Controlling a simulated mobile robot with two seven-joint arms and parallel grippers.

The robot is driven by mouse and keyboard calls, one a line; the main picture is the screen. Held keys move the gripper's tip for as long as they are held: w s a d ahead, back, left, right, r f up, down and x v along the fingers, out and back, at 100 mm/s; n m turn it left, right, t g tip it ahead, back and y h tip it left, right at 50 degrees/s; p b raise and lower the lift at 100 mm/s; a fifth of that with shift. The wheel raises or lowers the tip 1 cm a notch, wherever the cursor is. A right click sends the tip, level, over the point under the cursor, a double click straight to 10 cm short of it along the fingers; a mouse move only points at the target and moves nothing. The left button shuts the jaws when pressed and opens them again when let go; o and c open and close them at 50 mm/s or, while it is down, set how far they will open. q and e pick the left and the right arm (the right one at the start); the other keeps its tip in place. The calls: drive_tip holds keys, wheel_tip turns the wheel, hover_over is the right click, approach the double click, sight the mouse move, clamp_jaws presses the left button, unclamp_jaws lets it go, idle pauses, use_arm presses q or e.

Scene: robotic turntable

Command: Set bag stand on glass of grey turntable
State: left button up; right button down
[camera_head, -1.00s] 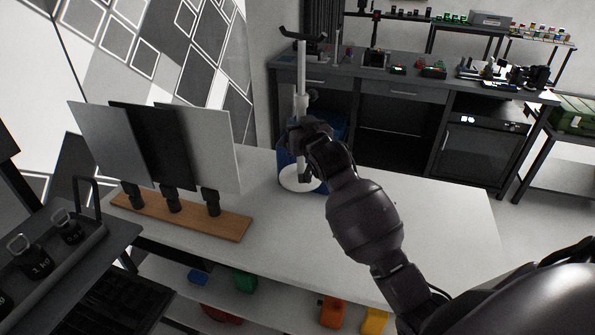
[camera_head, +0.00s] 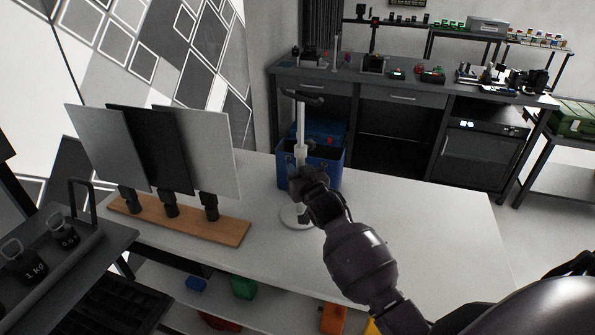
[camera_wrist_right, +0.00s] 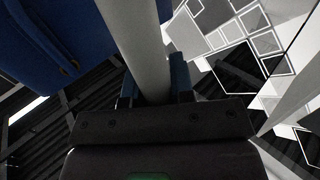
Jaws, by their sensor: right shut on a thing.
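The bag stand (camera_head: 300,125) is a light pole with a dark hooked top and a round white base (camera_head: 295,216). It stands roughly upright over the white table; whether its base touches the tabletop I cannot tell. My right gripper (camera_head: 303,183) is shut on the lower part of the pole. In the right wrist view the pole (camera_wrist_right: 143,45) runs between the fingers (camera_wrist_right: 155,92). No grey turntable can be made out in these views. My left gripper is not in view.
A blue bin (camera_head: 327,168) is close behind the stand at the table's back edge. A wooden rack (camera_head: 180,220) with upright panels stands left. A dark tray (camera_head: 105,240) with weights is at lower left. The white table (camera_head: 420,220) is clear on the right.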

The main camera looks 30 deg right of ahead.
idle(0.3)
drive_tip(key=c, duration=1)
unclamp_jaws()
